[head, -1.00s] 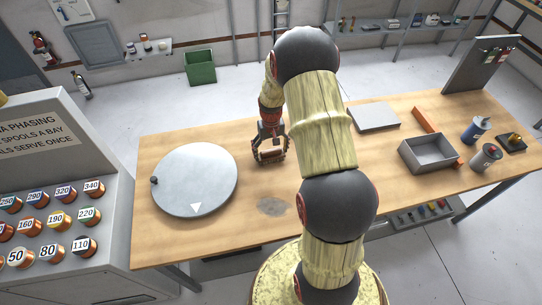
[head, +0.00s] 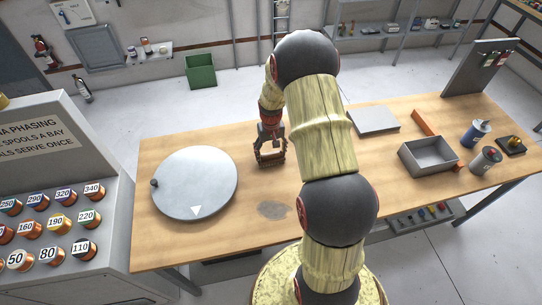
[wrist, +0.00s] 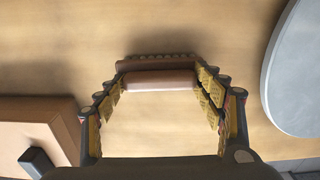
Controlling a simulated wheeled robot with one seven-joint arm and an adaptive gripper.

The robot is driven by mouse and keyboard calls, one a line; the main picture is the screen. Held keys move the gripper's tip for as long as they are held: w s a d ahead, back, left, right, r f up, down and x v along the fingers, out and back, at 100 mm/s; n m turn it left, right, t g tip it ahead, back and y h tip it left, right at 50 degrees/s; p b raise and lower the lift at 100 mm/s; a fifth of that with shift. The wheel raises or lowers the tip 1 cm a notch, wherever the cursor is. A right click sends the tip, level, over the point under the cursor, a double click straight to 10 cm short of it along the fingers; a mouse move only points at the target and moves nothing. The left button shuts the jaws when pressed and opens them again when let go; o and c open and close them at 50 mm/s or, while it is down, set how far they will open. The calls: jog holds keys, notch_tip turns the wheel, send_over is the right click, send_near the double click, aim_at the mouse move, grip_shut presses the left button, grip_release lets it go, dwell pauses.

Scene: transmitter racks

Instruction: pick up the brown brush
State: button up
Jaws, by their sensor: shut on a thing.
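The brown brush (wrist: 155,80) lies crosswise between the fingertips of my gripper (wrist: 158,85) in the wrist view. A row of dark rounded bumps shows along its far edge. My gripper is shut on it, with a yellow-padded finger at each end. In the head view my gripper (head: 270,155) is low over the wooden bench, right of the grey disc. The brush (head: 270,161) shows there only as a small brown strip at the fingertips. I cannot tell whether it still touches the bench.
The round grey disc (head: 195,180) lies left of my gripper. A tan block (wrist: 40,130) with a dark knob is close by in the wrist view. A grey tray (head: 428,168), cans (head: 476,132) and a flat grey plate (head: 374,121) are on the right.

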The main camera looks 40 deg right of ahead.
jog(key=shift+s+a, duration=0.15)
jog(key=shift+s, duration=0.2)
notch_tip(320, 180, up, 3)
jog(key=shift+s+f+p, duration=0.1)
jog(key=shift+p, duration=0.3)
jog(key=shift+s+d+r+p, duration=0.35)
jog(key=shift+s+d+r, duration=0.7)
jog(key=shift+s+r, duration=0.75)
jog(key=shift+s+d+r+p, duration=0.4)
jog(key=shift+s+d+r, duration=0.85)
jog(key=shift+s, duration=0.9)
jog(key=shift+s+d+r+p, duration=0.35)
jog(key=shift+s+d+r, duration=0.5)
jog(key=shift+s+r, duration=1.05)
jog(key=shift+f, duration=0.15)
jog(key=o, duration=0.6)
jog(key=c, duration=0.4)
jog(key=shift+c, duration=0.2)
